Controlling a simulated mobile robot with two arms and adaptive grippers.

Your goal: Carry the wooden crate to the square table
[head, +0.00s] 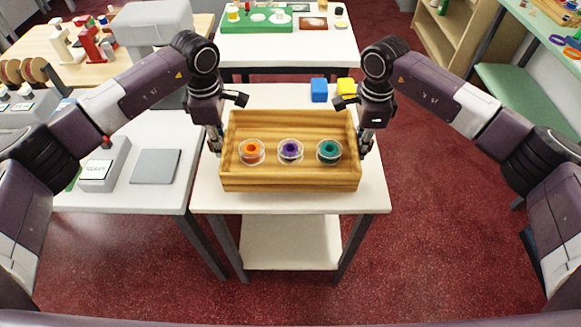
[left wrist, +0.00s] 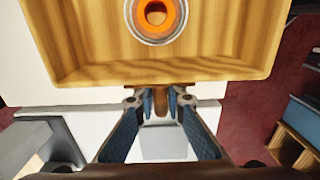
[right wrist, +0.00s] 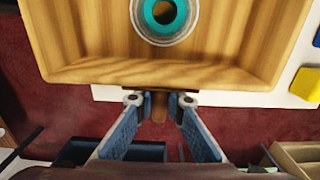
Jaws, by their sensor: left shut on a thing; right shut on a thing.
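The wooden crate (head: 290,183) is over a small white table (head: 375,190) in the middle of the head view; I cannot tell whether it touches the top. It holds three clear round dishes with an orange (head: 252,150), a purple (head: 290,150) and a teal (head: 329,150) ring. My left gripper (head: 217,146) is shut on the crate's left handle, a brown tab (left wrist: 161,104) between the fingers in the left wrist view. My right gripper (head: 366,146) is shut on the right handle (right wrist: 159,108). The crate looks level.
A blue block (head: 319,90) and a yellow block (head: 346,87) lie behind the crate. A side table with a grey plate (head: 156,166) stands at left. Another white table (head: 290,47) with a green tray (head: 258,22) stands behind. Red floor is open at right.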

